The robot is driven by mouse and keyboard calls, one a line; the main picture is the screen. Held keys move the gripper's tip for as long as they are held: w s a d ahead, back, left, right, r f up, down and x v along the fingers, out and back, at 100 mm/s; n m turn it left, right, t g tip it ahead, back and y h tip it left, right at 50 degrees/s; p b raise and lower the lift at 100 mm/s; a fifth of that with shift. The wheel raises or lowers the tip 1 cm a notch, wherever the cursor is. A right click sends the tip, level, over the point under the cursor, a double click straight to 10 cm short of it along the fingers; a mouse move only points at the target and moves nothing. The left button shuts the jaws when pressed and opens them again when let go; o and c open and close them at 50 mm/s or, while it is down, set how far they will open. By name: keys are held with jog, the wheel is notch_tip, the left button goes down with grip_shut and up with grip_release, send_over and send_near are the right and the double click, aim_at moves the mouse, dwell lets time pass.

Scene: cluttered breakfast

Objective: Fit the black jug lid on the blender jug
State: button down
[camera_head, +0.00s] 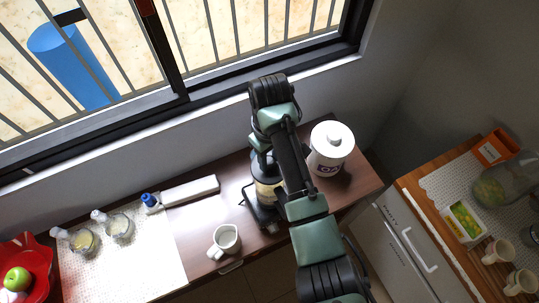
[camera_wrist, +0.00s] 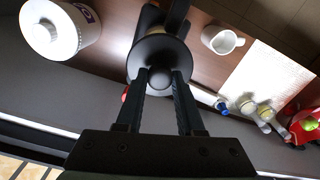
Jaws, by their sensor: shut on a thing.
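The black jug lid (camera_wrist: 158,52) is a round disc with a knob, seen from above in the wrist view. My gripper (camera_wrist: 160,78) is shut on its knob. The lid is over the blender jug, and it hides most of the jug in the wrist view. In the head view the blender jug (camera_head: 266,190) has pale contents and stands on its dark base (camera_head: 262,213), partly behind my arm. I cannot tell whether the lid touches the jug rim.
A white lidded canister (camera_head: 331,152) stands close to the right of the blender. A white mug (camera_head: 225,240) is at the front left. A white mat (camera_head: 150,265) with glass jars is further left. The window wall rises behind.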

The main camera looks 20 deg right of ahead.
jog(key=shift+f, duration=0.35)
jog(key=shift+c, duration=2.2)
grip_release()
notch_tip(320, 180, up, 3)
jog(key=p, duration=0.3)
